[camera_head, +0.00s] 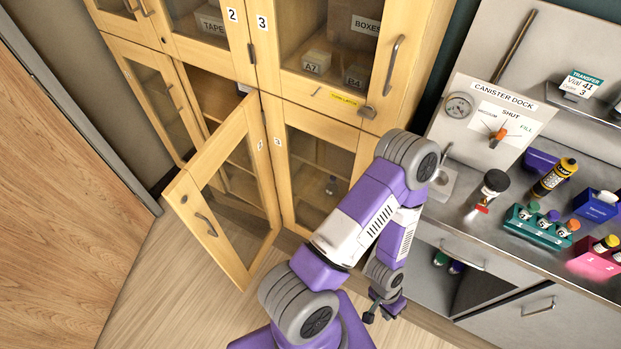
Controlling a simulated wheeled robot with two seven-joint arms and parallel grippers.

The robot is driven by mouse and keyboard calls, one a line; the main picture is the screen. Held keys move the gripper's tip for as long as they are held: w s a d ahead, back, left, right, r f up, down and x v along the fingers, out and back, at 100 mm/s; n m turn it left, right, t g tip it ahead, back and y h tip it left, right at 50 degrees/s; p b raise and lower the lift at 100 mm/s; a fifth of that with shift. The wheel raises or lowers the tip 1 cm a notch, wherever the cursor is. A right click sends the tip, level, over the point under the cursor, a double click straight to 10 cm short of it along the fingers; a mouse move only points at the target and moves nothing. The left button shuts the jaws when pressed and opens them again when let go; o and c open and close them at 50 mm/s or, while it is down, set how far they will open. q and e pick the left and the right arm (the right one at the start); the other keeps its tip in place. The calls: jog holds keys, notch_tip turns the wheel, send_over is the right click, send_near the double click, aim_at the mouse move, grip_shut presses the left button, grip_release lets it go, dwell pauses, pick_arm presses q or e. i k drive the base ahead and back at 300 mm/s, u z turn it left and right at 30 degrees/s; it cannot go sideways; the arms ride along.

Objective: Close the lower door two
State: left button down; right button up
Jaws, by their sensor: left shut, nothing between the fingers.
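The lower door two (257,187) is a light wood frame with a glass pane, at the left of the head view. It stands wide open, swung out from the cabinet, with its hinge side at the right. Its curved metal handle (206,225) is on the free edge at the left. My left gripper (377,312) is shut and empty. It is low and to the right of the door, in front of the steel counter's lower cabinets, apart from the door. My upper arm links hide part of the cabinet beside it. My right gripper is not in view.
Upper doors two and three are shut, with boxes behind glass. A lower glass door (365,153) beside the open one is shut. The steel counter (455,212) at right holds a canister dock (495,118), bottles and vial racks. Floor (160,290) is clear left of my arm.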

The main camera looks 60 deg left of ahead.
aim_at(184, 194)
jog(key=u, duration=3.05)
jog(key=k, duration=1.3)
jog(key=u, duration=0.6)
jog(key=i, duration=1.45)
jog(key=z, duration=0.2)
